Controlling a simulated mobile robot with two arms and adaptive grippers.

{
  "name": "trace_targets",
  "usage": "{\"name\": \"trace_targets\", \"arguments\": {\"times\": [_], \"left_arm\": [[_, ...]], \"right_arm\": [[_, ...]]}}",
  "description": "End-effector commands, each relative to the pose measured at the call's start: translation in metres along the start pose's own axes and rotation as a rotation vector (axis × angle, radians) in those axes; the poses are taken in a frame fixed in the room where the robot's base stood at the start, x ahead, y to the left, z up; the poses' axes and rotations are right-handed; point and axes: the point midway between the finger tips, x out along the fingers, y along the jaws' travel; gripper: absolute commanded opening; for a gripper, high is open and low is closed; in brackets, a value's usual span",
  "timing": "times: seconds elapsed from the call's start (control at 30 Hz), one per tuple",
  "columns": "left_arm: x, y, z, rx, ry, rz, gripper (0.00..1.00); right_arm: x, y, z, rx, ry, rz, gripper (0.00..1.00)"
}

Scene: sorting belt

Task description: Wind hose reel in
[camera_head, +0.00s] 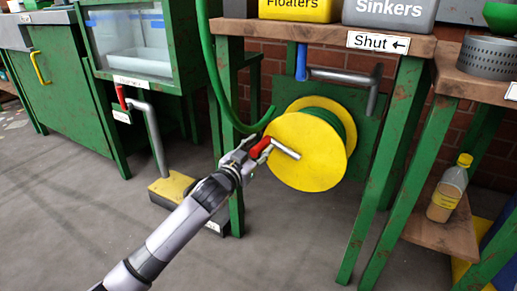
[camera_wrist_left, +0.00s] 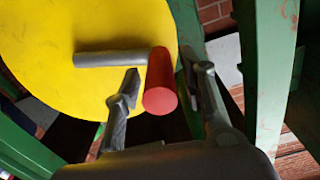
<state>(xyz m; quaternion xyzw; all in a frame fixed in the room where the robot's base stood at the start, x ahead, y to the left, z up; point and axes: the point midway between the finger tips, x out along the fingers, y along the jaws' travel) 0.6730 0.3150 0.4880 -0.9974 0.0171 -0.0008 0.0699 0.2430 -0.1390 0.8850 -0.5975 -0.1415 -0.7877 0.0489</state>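The hose reel (camera_head: 312,170) has yellow discs and hangs under the workbench, with green hose (camera_head: 343,123) wound between them. A loose length of green hose (camera_head: 212,70) curves down to the reel. A grey crank arm (camera_head: 287,152) on its front disc ends in a red handle (camera_head: 261,147). My left gripper (camera_head: 246,151) is at the red handle. In the left wrist view, the handle (camera_wrist_left: 160,85) stands between the two spread fingers of my left gripper (camera_wrist_left: 166,88), with visible gaps at both sides. The yellow disc (camera_wrist_left: 70,50) lies behind. My right gripper is out of view.
Green bench legs (camera_head: 385,165) flank the reel. A blue-handled lever (camera_head: 301,62) and grey pipe are above it, under a "Shut" sign (camera_head: 377,42). A bottle (camera_head: 447,190) stands on a low shelf at right. A red-handled pipe (camera_head: 150,130) stands left. The front floor is open.

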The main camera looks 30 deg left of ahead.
Motion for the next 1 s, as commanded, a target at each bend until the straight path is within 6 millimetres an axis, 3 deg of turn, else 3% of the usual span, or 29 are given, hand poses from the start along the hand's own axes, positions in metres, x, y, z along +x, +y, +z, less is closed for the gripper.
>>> {"name": "trace_targets", "arguments": {"times": [0.5, 1.0], "left_arm": [[-0.0002, 0.0001, 0.0002, 0.0, 0.0, 0.0, 0.01], [0.0, 0.0002, 0.0, 0.0, 0.0, 0.0, 0.0]], "right_arm": [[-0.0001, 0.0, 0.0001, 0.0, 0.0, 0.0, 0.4], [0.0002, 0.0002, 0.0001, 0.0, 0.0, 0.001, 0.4]]}}
